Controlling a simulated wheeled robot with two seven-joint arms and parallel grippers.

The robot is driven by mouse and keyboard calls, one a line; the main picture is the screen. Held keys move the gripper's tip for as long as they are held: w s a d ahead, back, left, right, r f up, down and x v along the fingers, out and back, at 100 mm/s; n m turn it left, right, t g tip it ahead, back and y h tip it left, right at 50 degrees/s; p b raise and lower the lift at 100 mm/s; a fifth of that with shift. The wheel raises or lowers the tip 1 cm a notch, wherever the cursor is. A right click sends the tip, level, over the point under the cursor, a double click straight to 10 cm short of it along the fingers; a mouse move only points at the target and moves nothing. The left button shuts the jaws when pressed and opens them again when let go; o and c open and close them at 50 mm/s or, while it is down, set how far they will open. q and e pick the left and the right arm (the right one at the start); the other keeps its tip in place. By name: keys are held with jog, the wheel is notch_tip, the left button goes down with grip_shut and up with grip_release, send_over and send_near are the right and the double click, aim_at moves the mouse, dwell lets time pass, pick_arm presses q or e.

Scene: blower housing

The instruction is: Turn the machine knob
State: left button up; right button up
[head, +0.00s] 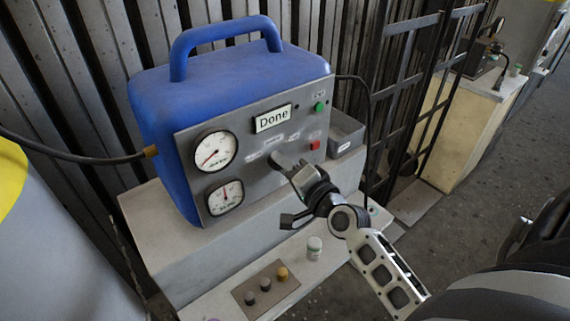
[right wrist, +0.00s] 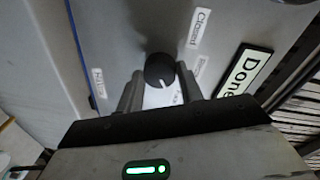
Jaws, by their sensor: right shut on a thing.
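The blue machine (head: 255,58) has a grey front panel with two dials, and its sign reads "Done" (head: 272,118). The black round knob (right wrist: 159,68) shows in the right wrist view, with a white mark on its lower edge. White labels stand around it, one reading "Closed" (right wrist: 199,28). My right gripper (head: 290,168) reaches the panel below the sign and hides the knob in the head view. In the right wrist view its fingers (right wrist: 160,84) are on either side of the knob, shut on it. My left gripper is not in view.
The machine stands on a grey stepped base. A plate with small knobs (head: 265,288) and a small white-lidded jar (head: 314,247) are on the lower step. A black hose leaves the machine's left side.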

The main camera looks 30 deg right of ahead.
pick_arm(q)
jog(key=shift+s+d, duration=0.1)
pick_arm(e)
jog(key=shift+m, duration=0.4)
jog(key=o, duration=1)
jog(key=shift+s, duration=0.1)
pick_arm(q)
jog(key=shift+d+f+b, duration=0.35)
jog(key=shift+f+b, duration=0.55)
jog(key=shift+b, duration=1.1)
pick_arm(e)
jog(key=shift+s+d+r, duration=0.15)
jog(key=shift+s, duration=2.45)
jog(key=shift+s+d+r, duration=0.15)
jog(key=shift+s+r, duration=0.05)
jog(key=shift+s, duration=2.45)
jog(key=shift+s+d+r, duration=0.15)
jog(key=shift+s, duration=2.45)
